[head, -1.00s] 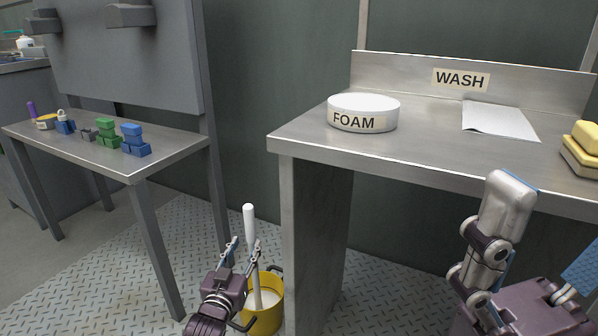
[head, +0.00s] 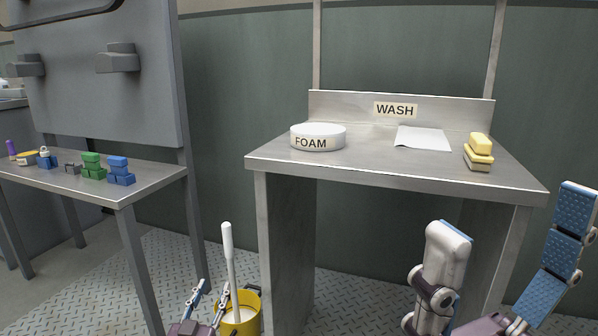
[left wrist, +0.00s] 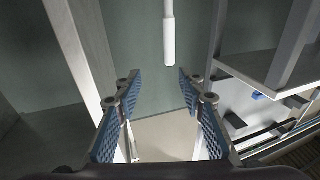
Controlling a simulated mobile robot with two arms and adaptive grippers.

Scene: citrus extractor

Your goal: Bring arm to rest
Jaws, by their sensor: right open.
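My left gripper (head: 209,291) is low in the head view, beside a yellow bucket. In the left wrist view its two blue-padded fingers (left wrist: 155,82) stand apart with nothing between them. A white handle (left wrist: 169,42) shows beyond the fingertips there. My right gripper (head: 512,215) is large at the lower right of the head view, in front of the wash table. Its fingers are spread wide, with nothing seen between them.
The yellow bucket (head: 252,312) holds a white-handled tool (head: 228,245). The wash table (head: 370,172) carries a FOAM dish (head: 318,132), a white sheet (head: 423,138) and stacked sponges (head: 479,153).

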